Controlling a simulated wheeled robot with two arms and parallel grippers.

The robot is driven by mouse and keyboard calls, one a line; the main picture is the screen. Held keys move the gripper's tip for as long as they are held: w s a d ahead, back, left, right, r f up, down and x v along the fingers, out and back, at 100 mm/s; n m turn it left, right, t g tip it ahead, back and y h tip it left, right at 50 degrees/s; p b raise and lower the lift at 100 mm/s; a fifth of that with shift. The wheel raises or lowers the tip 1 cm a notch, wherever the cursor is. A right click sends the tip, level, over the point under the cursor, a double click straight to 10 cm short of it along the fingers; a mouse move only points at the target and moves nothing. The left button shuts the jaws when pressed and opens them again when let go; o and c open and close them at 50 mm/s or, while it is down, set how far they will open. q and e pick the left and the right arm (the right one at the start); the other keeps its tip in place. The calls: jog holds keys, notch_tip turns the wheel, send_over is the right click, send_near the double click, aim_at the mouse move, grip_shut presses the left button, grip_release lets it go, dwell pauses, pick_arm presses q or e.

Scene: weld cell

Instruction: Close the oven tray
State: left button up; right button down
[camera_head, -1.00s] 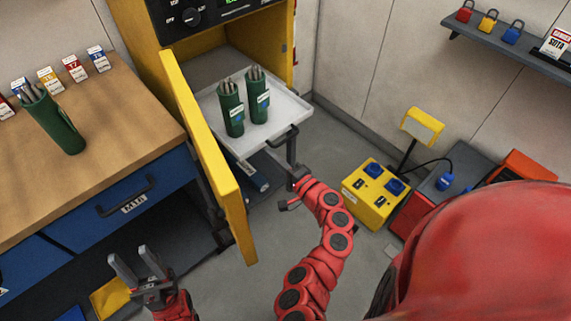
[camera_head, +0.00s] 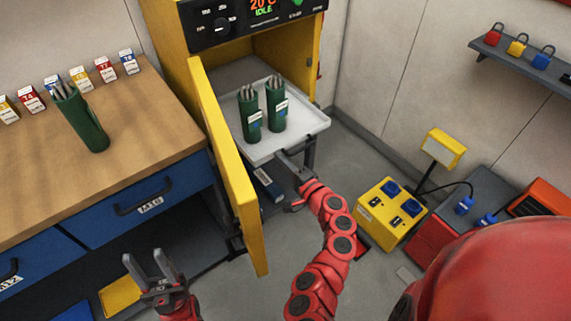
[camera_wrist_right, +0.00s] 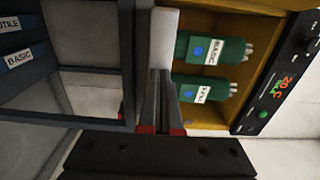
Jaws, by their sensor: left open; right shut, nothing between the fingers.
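The light grey oven tray (camera_head: 300,136) is pulled partly out of the yellow oven (camera_head: 160,30), whose door (camera_head: 228,160) stands open at the left. Two green canisters with rods, one left (camera_head: 249,115) and one right (camera_head: 276,104), stand upright on the tray. My right gripper (camera_head: 284,158) is shut and empty, its tips at the tray's front edge; contact is unclear. In the right wrist view, the shut fingers (camera_wrist_right: 160,75) point at the pale tray edge (camera_wrist_right: 164,35). My left gripper (camera_head: 144,256) is open and empty, low, left of the door.
A wooden workbench (camera_head: 130,120) with another green canister (camera_head: 82,118) and small labelled boxes is at the left. A yellow power box (camera_head: 388,215) stands on the floor at the right. A shelf with padlocks (camera_head: 520,60) is on the wall. Grey floor lies between.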

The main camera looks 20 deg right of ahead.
jog(key=b+x, duration=0.3)
jog(key=x, duration=0.2)
jog(key=b+x, duration=0.3)
jog(key=x, duration=0.2)
jog(key=b+x, duration=0.3)
jog(key=x, duration=0.2)
jog(key=shift+w+a+f, duration=0.2)
jog(key=shift+w+f, duration=0.1)
jog(key=shift+f, duration=0.1)
jog(key=b+x, duration=0.4)
jog(key=x, duration=0.2)
jog(key=shift+w+r, duration=0.1)
jog(key=shift+r, duration=0.05)
jog(key=shift+w+a+r+b, duration=0.1)
jog(key=shift+w+a+b, duration=0.05)
jog(key=shift+w+b, duration=0.35)
jog(key=shift+w+r, duration=0.1)
jog(key=shift+r, duration=0.2)
